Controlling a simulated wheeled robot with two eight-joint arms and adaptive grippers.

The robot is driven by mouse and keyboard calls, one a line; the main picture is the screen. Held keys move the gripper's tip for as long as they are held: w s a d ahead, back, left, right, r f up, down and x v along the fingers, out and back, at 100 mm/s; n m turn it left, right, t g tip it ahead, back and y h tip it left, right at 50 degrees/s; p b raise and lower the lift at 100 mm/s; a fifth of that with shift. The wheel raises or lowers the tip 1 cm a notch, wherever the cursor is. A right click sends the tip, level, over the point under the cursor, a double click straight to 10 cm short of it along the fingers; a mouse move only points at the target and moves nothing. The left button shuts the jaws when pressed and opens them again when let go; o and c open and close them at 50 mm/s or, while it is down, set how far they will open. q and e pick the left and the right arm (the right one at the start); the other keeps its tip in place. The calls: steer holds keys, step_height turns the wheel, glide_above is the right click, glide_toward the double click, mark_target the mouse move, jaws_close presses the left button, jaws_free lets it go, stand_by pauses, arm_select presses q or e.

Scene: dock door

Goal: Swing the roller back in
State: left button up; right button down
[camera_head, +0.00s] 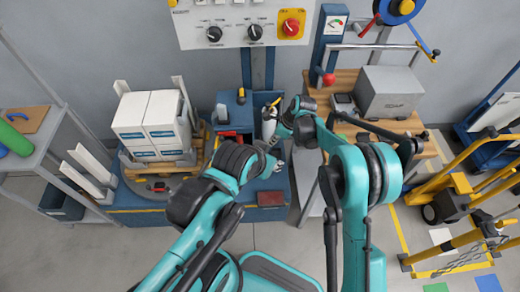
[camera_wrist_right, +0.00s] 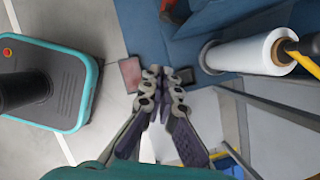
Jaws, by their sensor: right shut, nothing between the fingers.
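The roller is a white film roll (camera_head: 268,124) with a yellow and black end, standing at the blue machine's right side in the head view. In the right wrist view the white roll (camera_wrist_right: 242,54) lies to the right of the fingers, apart from them. My right gripper (camera_head: 270,146) is just on the near side of the roll, partly covered by its own arm. In the wrist view its fingers (camera_wrist_right: 162,72) are shut and empty above the blue base. My left arm reaches in from the left close by; its gripper (camera_head: 276,164) is too small and hidden to read.
White cartons (camera_head: 150,122) stand on the machine's turntable at left. A control panel (camera_head: 242,22) with a red knob hangs above. A wooden bench (camera_head: 350,112) with a grey box (camera_head: 390,92) is at right. A dark red pad (camera_head: 270,198) lies on the blue base.

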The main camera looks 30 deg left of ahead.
steer(key=shift+a+f, duration=0.1)
steer(key=shift+f, duration=0.15)
steer(key=a+f+b, duration=0.5)
steer(key=a+f, duration=0.2)
steer(key=f, duration=0.2)
steer(key=shift+s+a, duration=0.35)
steer(key=shift+s, duration=0.1)
